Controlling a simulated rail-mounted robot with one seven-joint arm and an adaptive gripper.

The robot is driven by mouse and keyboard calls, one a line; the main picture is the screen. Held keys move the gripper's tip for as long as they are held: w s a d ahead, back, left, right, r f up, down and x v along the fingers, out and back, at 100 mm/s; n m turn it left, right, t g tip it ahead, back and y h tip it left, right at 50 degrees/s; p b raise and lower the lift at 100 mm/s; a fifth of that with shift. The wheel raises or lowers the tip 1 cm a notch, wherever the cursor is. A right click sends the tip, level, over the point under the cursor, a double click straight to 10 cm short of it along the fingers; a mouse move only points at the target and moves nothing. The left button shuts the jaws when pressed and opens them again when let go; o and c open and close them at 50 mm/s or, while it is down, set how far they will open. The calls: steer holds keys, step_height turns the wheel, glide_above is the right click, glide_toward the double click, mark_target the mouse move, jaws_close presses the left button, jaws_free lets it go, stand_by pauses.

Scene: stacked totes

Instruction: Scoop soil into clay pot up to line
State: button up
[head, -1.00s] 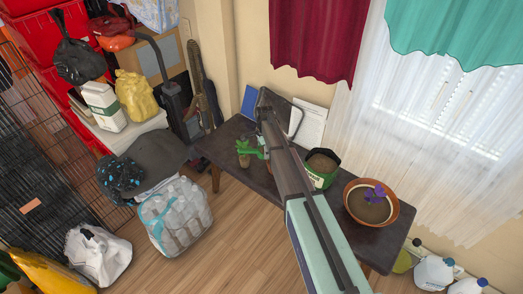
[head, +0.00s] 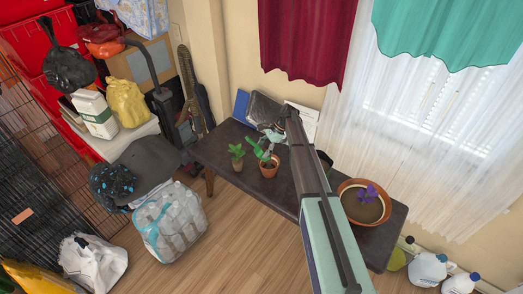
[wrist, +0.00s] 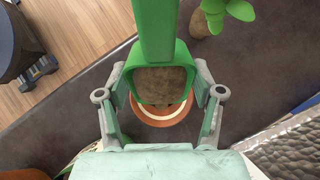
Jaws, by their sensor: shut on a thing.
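My gripper (head: 271,138) is shut on a green scoop (head: 262,155) above the table. In the wrist view its fingers (wrist: 160,95) stand either side of the green scoop (wrist: 155,35), and brown soil (wrist: 160,86) fills the scoop's bowl. The small clay pot (head: 269,170) stands on the table under the scoop. In the wrist view the scoop covers much of the clay pot (wrist: 164,121), and a pale curved line shows inside its rim. How much soil lies in the pot is hidden. The soil bag is almost wholly hidden behind my arm.
The dark table (head: 218,150) holds a small green plant (head: 236,155) just left of the clay pot and a large terracotta pot with a purple flower (head: 365,204) at the right. A grey tray (head: 263,109) leans at the back. The table's front left is clear.

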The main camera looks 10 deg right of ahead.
mark_target(257, 150)
steer(key=shift+d+r+y, duration=0.1)
steer(key=shift+y, duration=0.2)
stand_by(1.2)
steer(key=shift+s+a+h, duration=0.15)
steer(key=shift+a+h, duration=0.2)
steer(key=shift+h, duration=0.35)
steer(key=shift+s+a+t+h, duration=0.15)
steer(key=shift+a+t+h, duration=0.3)
steer(key=shift+h, duration=0.75)
steer(key=h, duration=0.2)
steer(key=a+f+t+h+b, duration=0.1)
steer(key=h, duration=0.1)
steer(key=shift+s+a+f, duration=0.1)
steer(key=shift+a+f, duration=0.1)
steer(key=shift+a+t+h, duration=0.1)
steer(key=shift+t+h, duration=0.15)
steer(key=shift+h, duration=0.55)
steer(key=shift+r, duration=0.15)
